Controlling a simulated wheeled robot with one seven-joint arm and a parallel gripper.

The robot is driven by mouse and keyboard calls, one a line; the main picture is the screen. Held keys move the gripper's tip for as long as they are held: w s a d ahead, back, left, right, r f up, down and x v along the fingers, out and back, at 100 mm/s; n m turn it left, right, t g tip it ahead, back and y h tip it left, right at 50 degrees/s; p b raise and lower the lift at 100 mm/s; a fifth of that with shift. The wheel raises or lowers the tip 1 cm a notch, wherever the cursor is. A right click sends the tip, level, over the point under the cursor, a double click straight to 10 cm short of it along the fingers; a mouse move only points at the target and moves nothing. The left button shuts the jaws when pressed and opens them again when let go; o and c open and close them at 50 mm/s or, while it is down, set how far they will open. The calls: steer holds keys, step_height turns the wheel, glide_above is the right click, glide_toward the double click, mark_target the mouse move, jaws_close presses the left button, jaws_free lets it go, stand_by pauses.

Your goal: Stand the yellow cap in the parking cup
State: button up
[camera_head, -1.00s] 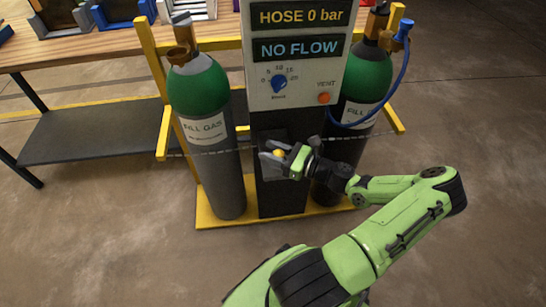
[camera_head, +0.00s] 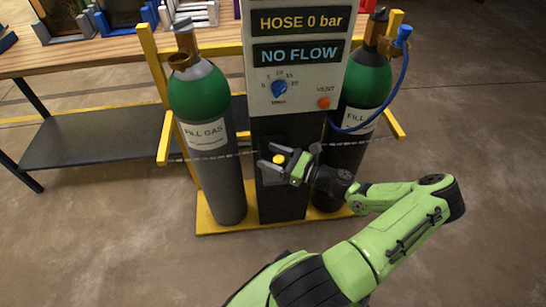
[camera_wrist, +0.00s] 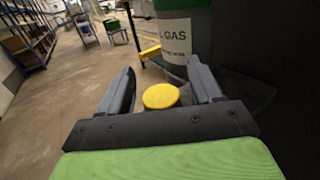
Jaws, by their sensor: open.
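The yellow cap (camera_head: 279,159) shows as a small yellow disc in front of the dark lower part of the panel post. In the wrist view the yellow cap (camera_wrist: 161,96) sits between the two fingers, near the palm, with its round face toward the camera. My gripper (camera_head: 268,157) is open around it, fingers pointing left. In the wrist view both fingers of my gripper (camera_wrist: 163,85) stand apart from the cap, with a gap on each side. What lies under the cap is hidden, and I cannot make out the parking cup.
A green-topped gas cylinder (camera_head: 208,140) stands left of the post and another (camera_head: 362,95) right of it, with a chain across. The control panel (camera_head: 296,60) is above my gripper. A wooden bench (camera_head: 100,45) stands behind at left. Open floor lies in front.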

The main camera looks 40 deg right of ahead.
steer(key=shift+s+a+f, duration=0.1)
steer(key=shift+f, duration=0.7)
steer(key=shift+r, duration=0.7)
steer(key=p+v, duration=0.3)
steer(key=v, duration=0.8)
steer(key=shift+s+d+r, duration=0.2)
steer(key=shift+s+d, duration=0.05)
steer(key=shift+s, duration=0.1)
